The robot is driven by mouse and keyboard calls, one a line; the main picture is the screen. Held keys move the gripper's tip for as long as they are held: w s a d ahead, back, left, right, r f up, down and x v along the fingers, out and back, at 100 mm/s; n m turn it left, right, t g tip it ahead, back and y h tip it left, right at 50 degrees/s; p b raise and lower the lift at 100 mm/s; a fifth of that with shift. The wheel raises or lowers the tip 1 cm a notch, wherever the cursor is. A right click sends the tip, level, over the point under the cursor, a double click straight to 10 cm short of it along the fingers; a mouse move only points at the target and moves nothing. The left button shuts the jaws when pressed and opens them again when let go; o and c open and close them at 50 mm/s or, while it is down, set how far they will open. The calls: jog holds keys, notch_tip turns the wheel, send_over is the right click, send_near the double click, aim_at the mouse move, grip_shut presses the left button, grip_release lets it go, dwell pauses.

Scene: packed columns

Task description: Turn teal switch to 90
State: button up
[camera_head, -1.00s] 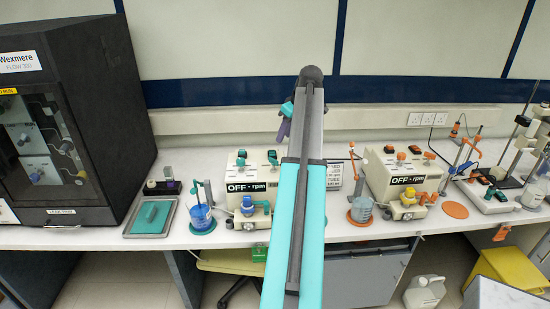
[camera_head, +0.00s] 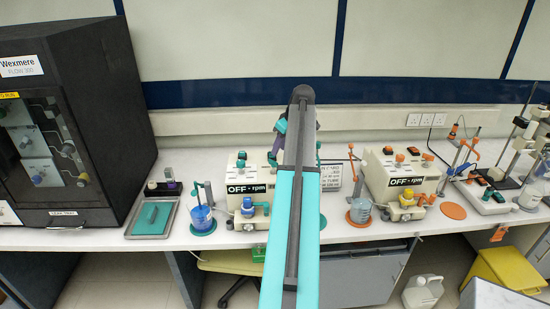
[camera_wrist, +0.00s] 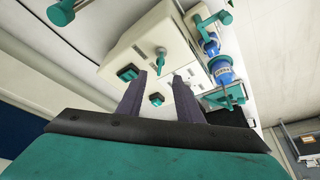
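The pump box (camera_head: 262,173) with the label "OFF - rpm" stands on the bench, partly behind my arm. In the wrist view its pale top (camera_wrist: 140,45) carries a teal switch with a narrow handle (camera_wrist: 160,58) and two dark-and-teal rockers (camera_wrist: 127,73). My gripper (camera_wrist: 159,75) is open and empty. Its two purple-grey fingers point at the box top, with the handle showing just beyond the gap between the tips. I cannot tell how far the tips are from it. In the head view my gripper (camera_head: 278,142) is largely hidden by my arm.
A blue-topped teal pump head (camera_head: 248,206) and a beaker of blue liquid (camera_head: 201,216) stand at the box's front and left. A similar orange-trimmed box (camera_head: 402,172) stands to the right. The black cabinet (camera_head: 75,110) fills the left.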

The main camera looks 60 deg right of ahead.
aim_at(273, 166)
jog(key=shift+p+x, duration=1.45)
jog(key=shift+x, duration=2.6)
